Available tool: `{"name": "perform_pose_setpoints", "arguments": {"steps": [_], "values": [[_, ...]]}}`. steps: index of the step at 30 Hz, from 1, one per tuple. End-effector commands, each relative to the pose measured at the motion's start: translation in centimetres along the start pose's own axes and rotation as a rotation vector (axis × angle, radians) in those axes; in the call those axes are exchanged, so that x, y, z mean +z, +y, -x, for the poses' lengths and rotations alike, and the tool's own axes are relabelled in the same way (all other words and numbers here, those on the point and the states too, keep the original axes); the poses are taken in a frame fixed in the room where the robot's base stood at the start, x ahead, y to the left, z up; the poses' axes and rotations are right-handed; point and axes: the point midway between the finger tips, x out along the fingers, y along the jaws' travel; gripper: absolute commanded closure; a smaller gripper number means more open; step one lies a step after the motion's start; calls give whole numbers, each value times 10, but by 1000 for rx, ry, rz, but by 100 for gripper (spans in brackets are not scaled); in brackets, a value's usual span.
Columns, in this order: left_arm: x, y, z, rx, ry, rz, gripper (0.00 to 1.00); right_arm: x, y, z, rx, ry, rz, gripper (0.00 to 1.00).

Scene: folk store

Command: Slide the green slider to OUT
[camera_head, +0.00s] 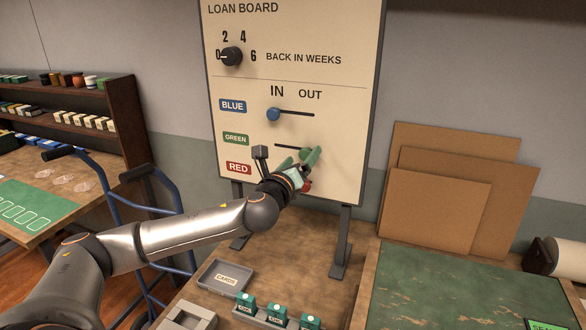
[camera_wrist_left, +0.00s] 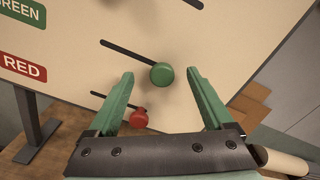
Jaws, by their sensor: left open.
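The loan board (camera_head: 230,90) stands upright with IN and OUT columns. The green slider's round knob (camera_wrist_left: 162,75) shows in the left wrist view at the right end of its dark slot (camera_wrist_left: 123,50), the OUT side. My left gripper (camera_wrist_left: 160,75) is open, its green fingers spread. The knob appears between the fingertips, with space on both sides; I cannot tell how far ahead it is. In the head view my left gripper (camera_head: 297,158) is at the green row and largely covers the knob. My right gripper is not in view.
The blue knob (camera_head: 273,114) sits at the left end of its slot, under IN. The red knob (camera_wrist_left: 139,119) is just below the green one, near the left finger. A cards tray (camera_head: 226,278) and several green stamps (camera_head: 277,315) lie below the board.

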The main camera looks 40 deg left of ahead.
Motion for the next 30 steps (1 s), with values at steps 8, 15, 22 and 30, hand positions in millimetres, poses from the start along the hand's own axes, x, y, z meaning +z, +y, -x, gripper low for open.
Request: {"name": "perform_pose_setpoints", "arguments": {"steps": [8,15,22,30], "values": [[0,0,23,-1,1,-2,15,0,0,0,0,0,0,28],[0,0,42,-1,2,-1,15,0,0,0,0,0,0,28],[0,0,61,-1,1,-2,15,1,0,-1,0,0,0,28],[0,0,74,-1,0,0,15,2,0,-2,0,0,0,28]]}}
